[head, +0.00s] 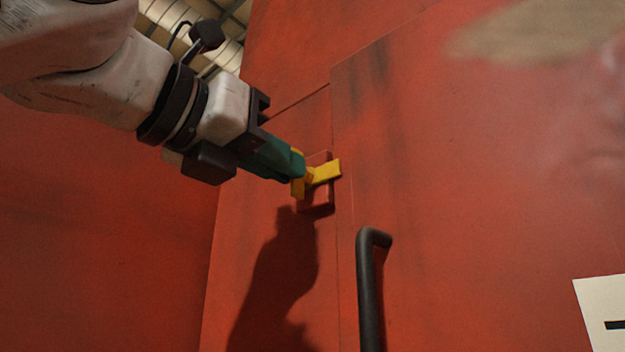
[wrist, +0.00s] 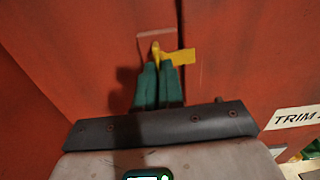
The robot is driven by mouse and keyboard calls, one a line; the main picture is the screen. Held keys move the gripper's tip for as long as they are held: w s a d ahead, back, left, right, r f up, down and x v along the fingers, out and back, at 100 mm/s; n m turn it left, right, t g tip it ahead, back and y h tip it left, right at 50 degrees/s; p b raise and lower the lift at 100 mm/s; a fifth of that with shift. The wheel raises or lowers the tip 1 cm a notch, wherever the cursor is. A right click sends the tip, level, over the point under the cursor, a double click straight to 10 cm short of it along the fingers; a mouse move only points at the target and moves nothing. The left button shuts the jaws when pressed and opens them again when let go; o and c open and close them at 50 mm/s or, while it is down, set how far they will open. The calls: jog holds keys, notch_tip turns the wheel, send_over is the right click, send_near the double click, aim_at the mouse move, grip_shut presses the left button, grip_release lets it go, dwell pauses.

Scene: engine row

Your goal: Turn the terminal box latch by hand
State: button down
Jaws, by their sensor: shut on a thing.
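The yellow terminal box latch (head: 325,172) sits on a small red block on the red cabinet front, beside the door seam. Its flat arm points right, across the seam, and tilts slightly. My gripper (head: 298,170) has green fingers and comes in from the upper left. It is shut on the yellow part of the latch. In the wrist view the latch (wrist: 182,57) shows beyond my fingertips (wrist: 157,66), with its arm to the right. The fingers hide part of the grip.
A dark vertical door handle (head: 370,290) stands out below and right of the latch. The red door (head: 480,180) fills the right side. A white label (wrist: 296,117) reading "TRIM" shows at the right. Open space in front of the door is clear.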

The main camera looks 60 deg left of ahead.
jog(key=shift+s+m, duration=0.1)
jog(key=shift+m, duration=0.2)
jog(key=c, duration=1.3)
grip_release()
jog(key=shift+o, duration=0.2)
jog(key=b+v, duration=0.3)
jog(key=v, duration=0.8)
